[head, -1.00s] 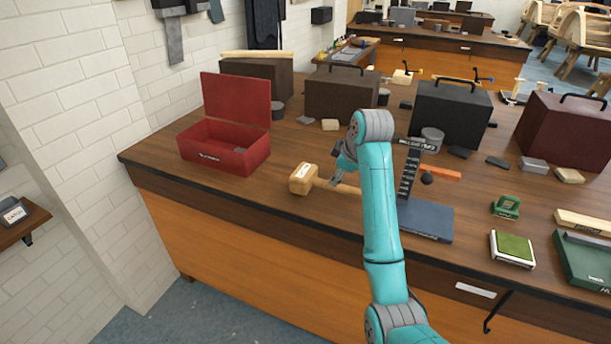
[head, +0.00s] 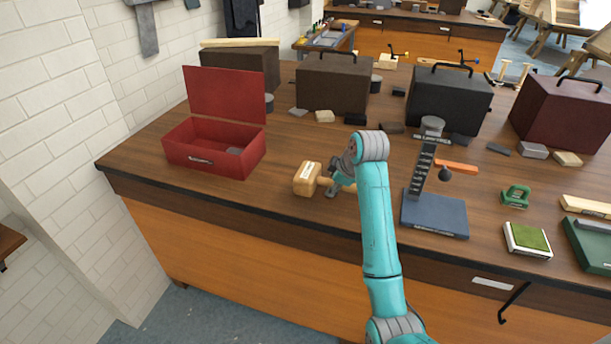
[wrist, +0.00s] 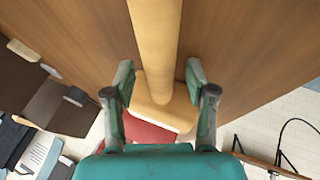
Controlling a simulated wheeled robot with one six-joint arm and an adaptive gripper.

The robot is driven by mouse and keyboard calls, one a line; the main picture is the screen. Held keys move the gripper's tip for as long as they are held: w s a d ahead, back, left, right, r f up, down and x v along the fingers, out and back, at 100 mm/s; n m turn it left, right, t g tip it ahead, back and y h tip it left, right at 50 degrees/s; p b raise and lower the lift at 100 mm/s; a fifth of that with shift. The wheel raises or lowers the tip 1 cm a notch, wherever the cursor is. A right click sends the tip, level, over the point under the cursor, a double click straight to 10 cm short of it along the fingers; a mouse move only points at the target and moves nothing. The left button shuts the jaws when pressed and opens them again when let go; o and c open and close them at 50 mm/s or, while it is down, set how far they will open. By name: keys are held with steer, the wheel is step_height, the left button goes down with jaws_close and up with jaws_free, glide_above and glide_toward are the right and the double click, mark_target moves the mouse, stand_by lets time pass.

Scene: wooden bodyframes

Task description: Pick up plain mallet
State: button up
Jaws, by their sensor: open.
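The plain mallet (head: 307,179) is light wood and lies on the workbench near its front edge, its head to the left. Its handle runs right, partly hidden behind my arm. My gripper (head: 332,184) is low at the handle, close to the head. In the wrist view the handle (wrist: 156,40) runs between the two open fingers of my gripper (wrist: 157,80), with the head (wrist: 165,115) just beyond. The fingers stand apart on either side of the handle, with a gap on both sides.
An open red toolbox (head: 213,150) stands to the left. A dark blue stand (head: 436,213) with a scaled post is close on the right of my arm. Dark cases (head: 333,84) line the back. The bench front edge (head: 230,206) is near.

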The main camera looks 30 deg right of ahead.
steer(key=shift+c, duration=0.2)
stand_by(0.3)
jaws_close()
step_height(320, 180, up, 10)
steer(key=shift+r, duration=0.1)
stand_by(0.5)
stand_by(0.5)
